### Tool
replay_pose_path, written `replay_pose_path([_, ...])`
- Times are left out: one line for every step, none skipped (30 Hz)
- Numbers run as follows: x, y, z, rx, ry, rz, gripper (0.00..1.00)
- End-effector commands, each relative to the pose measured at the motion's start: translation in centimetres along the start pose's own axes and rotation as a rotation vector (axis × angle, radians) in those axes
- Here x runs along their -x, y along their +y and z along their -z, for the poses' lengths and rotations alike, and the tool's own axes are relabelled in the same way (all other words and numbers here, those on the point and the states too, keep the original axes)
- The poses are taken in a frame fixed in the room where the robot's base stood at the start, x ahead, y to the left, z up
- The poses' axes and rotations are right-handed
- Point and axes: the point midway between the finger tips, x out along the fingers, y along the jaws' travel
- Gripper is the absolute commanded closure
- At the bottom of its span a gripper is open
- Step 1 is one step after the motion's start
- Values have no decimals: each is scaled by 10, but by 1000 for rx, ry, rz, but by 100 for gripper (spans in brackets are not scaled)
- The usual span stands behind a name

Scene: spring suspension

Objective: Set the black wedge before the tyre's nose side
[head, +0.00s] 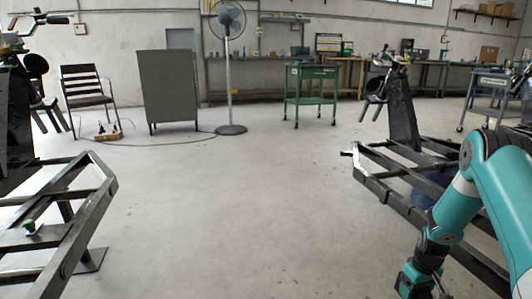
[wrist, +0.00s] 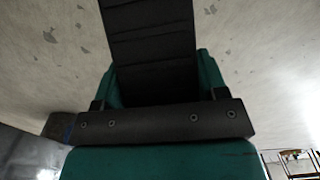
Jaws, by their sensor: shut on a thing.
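The black wedge (wrist: 150,40) fills the top middle of the wrist view as a dark block with cross ridges. My gripper (wrist: 158,82) is shut on it, with a teal finger on each side; the wedge's far end runs out of the picture. In the head view my gripper (head: 418,287) hangs low at the bottom right, partly cut off by the lower edge, and the wedge cannot be made out there. I cannot make out the tyre in either view.
A dark metal frame (head: 375,184) with a motorbike stands at right, close to my arm; another frame (head: 95,195) is at left. A blue bin (head: 425,190) sits inside the right frame. The floor between is clear. A green cart (head: 312,90) and fan (head: 228,70) stand behind.

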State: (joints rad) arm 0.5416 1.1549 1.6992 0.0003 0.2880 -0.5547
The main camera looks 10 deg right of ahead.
Motion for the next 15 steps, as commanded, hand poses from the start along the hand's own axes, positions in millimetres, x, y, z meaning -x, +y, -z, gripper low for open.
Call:
replay_pose_path([26, -18, 9, 10, 5, -2, 72])
replay_pose_path([39, -30, 13, 11, 6, -2, 72])
replay_pose_path([57, -46, 17, 11, 6, -2, 72])
replay_pose_path([70, -59, 20, 11, 7, -2, 72])
replay_pose_path([84, -72, 21, 10, 7, -2, 72])
replay_pose_path([100, -90, 23, 8, 6, -2, 72])
replay_pose_path([113, -103, 22, 8, 6, -2, 72])
replay_pose_path([124, -116, 22, 7, 5, -1, 72])
replay_pose_path([139, -132, 20, 5, 4, -1, 72])
replay_pose_path([149, -143, 19, 3, 4, -1, 72])
replay_pose_path([159, -153, 17, 2, 5, -1, 72])
replay_pose_path([171, -166, 14, 1, 5, -1, 72])
replay_pose_path([179, -175, 11, -1, 5, -1, 72])
replay_pose_path([186, -183, 8, -2, 4, -1, 72])
replay_pose_path([195, -193, 4, -3, 4, -1, 72])
